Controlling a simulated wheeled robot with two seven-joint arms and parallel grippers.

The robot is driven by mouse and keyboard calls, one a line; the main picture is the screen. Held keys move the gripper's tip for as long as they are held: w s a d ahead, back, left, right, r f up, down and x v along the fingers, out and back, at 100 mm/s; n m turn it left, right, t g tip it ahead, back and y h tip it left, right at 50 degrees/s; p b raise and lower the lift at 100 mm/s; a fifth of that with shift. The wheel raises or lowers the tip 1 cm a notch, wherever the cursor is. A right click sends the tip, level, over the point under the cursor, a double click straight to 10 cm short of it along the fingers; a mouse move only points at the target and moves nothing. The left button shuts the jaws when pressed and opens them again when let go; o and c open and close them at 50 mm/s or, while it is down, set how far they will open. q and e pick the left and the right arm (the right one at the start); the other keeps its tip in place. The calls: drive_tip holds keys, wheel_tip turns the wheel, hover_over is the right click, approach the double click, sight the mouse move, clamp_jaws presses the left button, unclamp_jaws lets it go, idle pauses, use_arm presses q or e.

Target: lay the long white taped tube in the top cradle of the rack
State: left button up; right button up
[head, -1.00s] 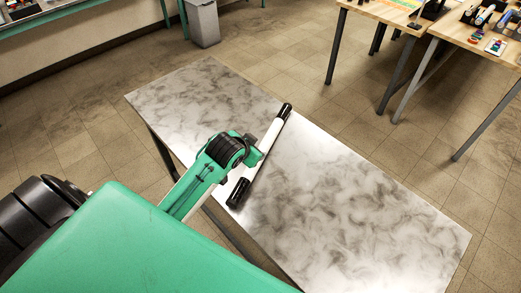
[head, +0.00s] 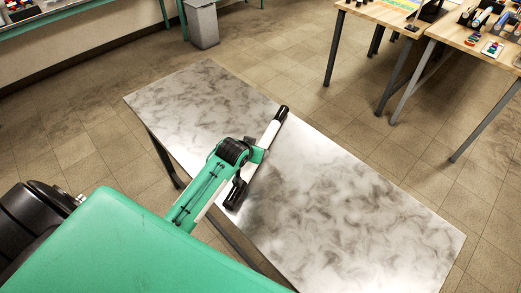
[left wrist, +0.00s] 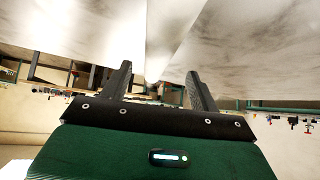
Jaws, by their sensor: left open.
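The long white tube (head: 269,136) with black ends lies slantwise across the marbled table in the head view. Its far black end (head: 281,113) is clear, and its near black end (head: 234,197) is partly covered by my arm. My left gripper (head: 257,156) is at the middle of the tube and hides part of it. In the left wrist view my left gripper (left wrist: 160,78) has its two fingers apart. A pale shape, probably the tube (left wrist: 172,45), runs up between them. Contact cannot be told. The rack and my right gripper are not in view.
The marbled table (head: 350,215) is bare on both sides of the tube. Wooden tables (head: 455,30) with small items stand at the upper right. A grey bin (head: 203,24) stands on the floor at the top.

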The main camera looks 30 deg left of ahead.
use_arm(q)
drive_tip(key=shift+w+f, duration=0.35)
drive_tip(key=shift+p+x, duration=0.65)
drive_tip(key=shift+x, duration=1.45)
drive_tip(key=shift+s+d+f, duration=0.1)
drive_tip(key=c, duration=1.3)
drive_tip(key=shift+c, duration=0.2)
